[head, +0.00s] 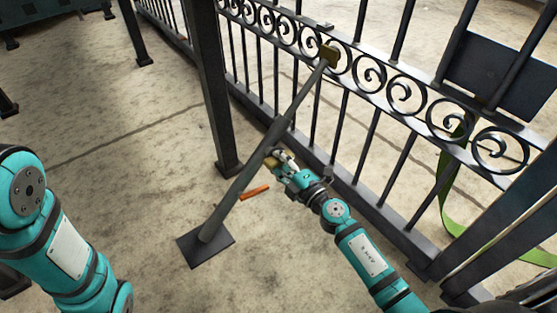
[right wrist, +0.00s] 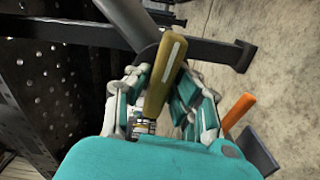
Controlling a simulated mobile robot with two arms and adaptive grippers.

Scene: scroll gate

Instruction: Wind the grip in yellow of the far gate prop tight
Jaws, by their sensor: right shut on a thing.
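My right gripper (head: 276,162) is beside the middle of the prop, shut on the yellow grip. In the right wrist view the yellow grip (right wrist: 166,72) stands between the two fingers, tilted slightly, its lower end partly hidden by my gripper. My left arm shows at the left edge, but its gripper is out of view.
An orange bar (head: 255,191) shows near the prop, lower than my right gripper; it also appears at the right in the wrist view (right wrist: 238,110). A dark post (head: 214,90) stands behind the prop. A green strap (head: 450,190) hangs at the right. Open concrete lies to the left.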

